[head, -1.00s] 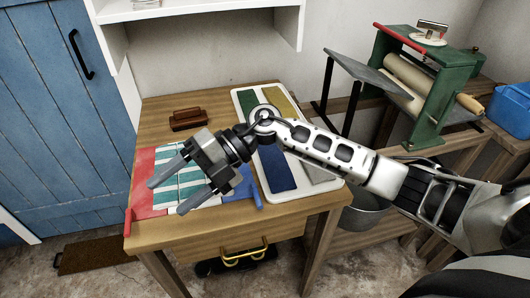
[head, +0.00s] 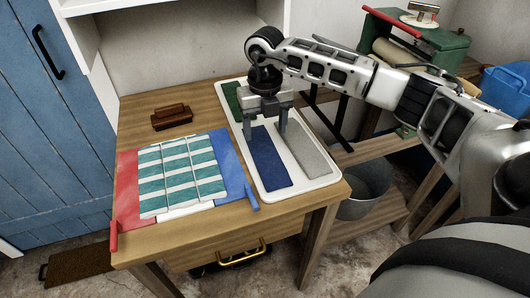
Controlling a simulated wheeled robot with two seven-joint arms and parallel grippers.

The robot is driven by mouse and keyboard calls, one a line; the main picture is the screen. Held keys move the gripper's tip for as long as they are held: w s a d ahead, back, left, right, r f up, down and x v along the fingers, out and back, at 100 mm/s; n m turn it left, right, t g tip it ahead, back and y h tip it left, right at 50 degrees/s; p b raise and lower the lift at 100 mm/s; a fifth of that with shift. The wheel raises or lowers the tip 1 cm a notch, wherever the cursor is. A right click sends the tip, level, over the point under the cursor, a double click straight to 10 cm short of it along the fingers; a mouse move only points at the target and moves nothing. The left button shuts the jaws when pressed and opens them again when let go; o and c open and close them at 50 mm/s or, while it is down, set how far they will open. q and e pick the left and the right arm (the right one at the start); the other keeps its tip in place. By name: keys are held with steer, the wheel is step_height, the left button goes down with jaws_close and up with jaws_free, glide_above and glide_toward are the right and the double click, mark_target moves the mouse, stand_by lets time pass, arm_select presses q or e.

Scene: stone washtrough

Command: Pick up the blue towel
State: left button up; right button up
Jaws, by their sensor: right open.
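The blue towel (head: 262,165) is a flat dark blue rectangle lying in the near left part of a white tray (head: 302,189) on the wooden table. My right gripper (head: 266,130) points down over the towel's far end, with one finger near each long side. Its jaws are open and nothing is between them. I cannot tell whether the fingertips touch the towel or tray. My left gripper is not in view.
A grey towel (head: 306,153) lies right of the blue one; a green one (head: 233,97) lies farther back. Left of the tray are teal-and-white striped pieces (head: 180,172) on a red and blue board (head: 231,168). A brown wooden block (head: 171,117) stands behind them.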

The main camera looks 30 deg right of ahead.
mark_target(265, 151)
steer(key=shift+s+a+f+p, duration=0.1)
steer(key=shift+f+p, duration=0.15)
steer(key=shift+f, duration=1.4)
steer(key=shift+s+f+p, duration=0.1)
steer(key=shift+f+p, duration=0.15)
steer(key=shift+f, duration=1.35)
steer(key=shift+w, duration=0.1)
steer(key=c, duration=0.8)
